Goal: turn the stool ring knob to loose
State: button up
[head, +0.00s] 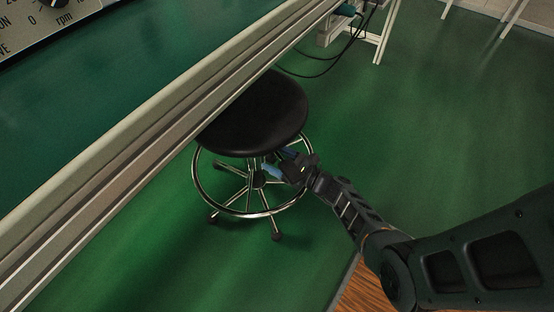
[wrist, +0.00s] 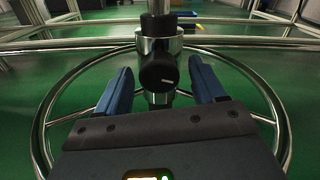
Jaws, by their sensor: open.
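The stool (head: 258,112) has a round black seat, a chrome foot ring (head: 200,185) and a base on casters. It stands on the green floor, partly under the bench edge. In the wrist view the black ring knob (wrist: 157,72) sits on the chrome hub of the stool's column (wrist: 160,27), with a short white mark at its lower right. My gripper (wrist: 163,84) is open, its blue fingers on either side of the knob and apart from it. In the head view my gripper (head: 277,163) reaches in below the seat, and the knob cannot be made out.
A long bench edge (head: 150,135) crosses the head view diagonally at left, above part of the stool. A dial panel (head: 45,22) is at top left. Black cables (head: 322,72) hang behind the stool. Green floor (head: 440,120) to the right is clear.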

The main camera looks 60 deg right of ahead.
jog(key=c, duration=1.1)
jog(key=shift+o, duration=0.2)
jog(key=shift+a+m, duration=0.1)
jog(key=shift+m, duration=0.2)
jog(key=m+p, duration=0.1)
jog(key=m, duration=0.2)
jog(key=shift+r+m, duration=0.1)
jog(key=shift+m, duration=0.2)
jog(key=m+p, duration=0.1)
jog(key=m, duration=0.2)
jog(key=shift+m, duration=0.3)
jog(key=m+p, duration=0.1)
jog(key=m, duration=0.2)
jog(key=shift+p, duration=0.35)
jog(key=shift+m+p, duration=0.45)
jog(key=shift+m, duration=1.35)
